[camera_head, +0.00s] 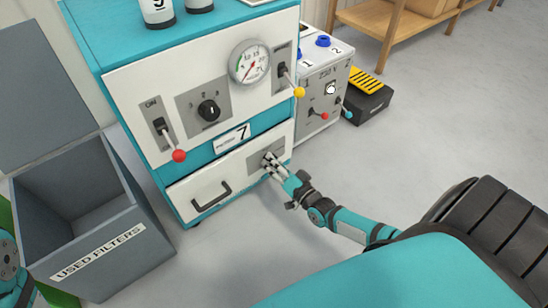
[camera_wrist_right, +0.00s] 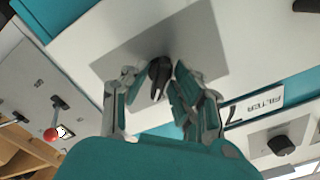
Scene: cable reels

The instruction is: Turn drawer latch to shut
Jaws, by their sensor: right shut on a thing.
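The white drawer (camera_head: 232,182) is at the bottom of the teal cabinet, with a black bar handle (camera_head: 212,196). I cannot tell whether its front is fully flush. The drawer latch, a black knob (camera_wrist_right: 158,72), sits on a grey plate (camera_wrist_right: 195,45) in the right wrist view. My right gripper (camera_head: 268,162) is at this plate at the drawer's right end and hides the knob in the head view. In the wrist view its fingers (camera_wrist_right: 155,88) are on either side of the knob and shut on it. My left gripper is out of view.
Above the drawer are a black dial (camera_head: 208,110), a red-tipped lever (camera_head: 178,154), a yellow-tipped lever (camera_head: 298,91) and a gauge (camera_head: 250,63). A grey used-filters bin (camera_head: 98,250) stands left. A grey box (camera_head: 322,95) with levers stands right.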

